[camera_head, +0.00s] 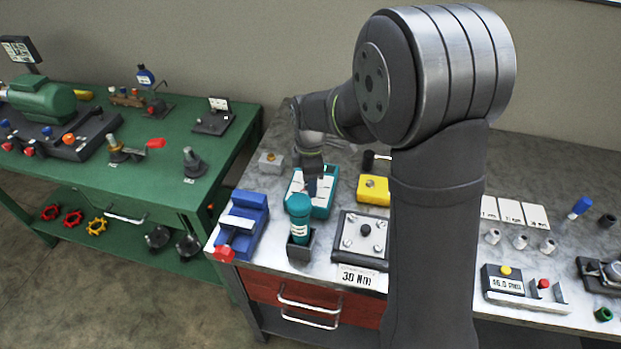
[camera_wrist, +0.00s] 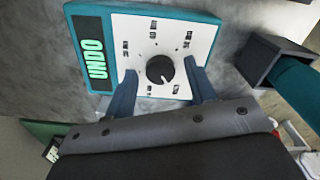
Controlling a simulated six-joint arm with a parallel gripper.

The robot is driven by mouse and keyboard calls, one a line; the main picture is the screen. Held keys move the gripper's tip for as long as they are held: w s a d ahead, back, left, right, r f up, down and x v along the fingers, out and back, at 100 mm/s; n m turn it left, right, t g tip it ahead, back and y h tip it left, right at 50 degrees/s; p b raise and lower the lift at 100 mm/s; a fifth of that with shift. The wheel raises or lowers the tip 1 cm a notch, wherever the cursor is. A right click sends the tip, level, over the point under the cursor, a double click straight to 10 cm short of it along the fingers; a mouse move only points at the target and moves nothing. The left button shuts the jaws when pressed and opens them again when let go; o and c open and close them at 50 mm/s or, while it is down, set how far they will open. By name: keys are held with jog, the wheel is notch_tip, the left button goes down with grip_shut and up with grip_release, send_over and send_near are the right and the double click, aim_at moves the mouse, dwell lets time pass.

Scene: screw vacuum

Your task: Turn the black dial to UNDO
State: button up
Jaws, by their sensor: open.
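The teal dial box (camera_head: 325,207) sits on the grey bench in the head view, partly hidden by my gripper (camera_head: 312,188) above it. In the wrist view the box (camera_wrist: 146,8) has a white face with small labels around a round black dial (camera_wrist: 160,69). A green display (camera_wrist: 94,60) on its side strip reads UNDO, turned sideways. My gripper (camera_wrist: 160,72) is open, with one finger on each side of the dial and visible gaps between. The dial's pointer direction is too small to tell surely.
A blue vise (camera_head: 245,218) is to the left, a yellow block (camera_head: 373,190) to the right, and a plate with a black knob (camera_head: 365,231) front right.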

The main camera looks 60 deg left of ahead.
notch_tip(320, 180, up, 17)
jog(key=shift+r, duration=0.2)
dwell(0.3)
jog(key=shift+f, duration=0.15)
dwell(0.5)
notch_tip(320, 180, down, 17)
jog(key=shift+f, duration=0.1)
dwell(0.5)
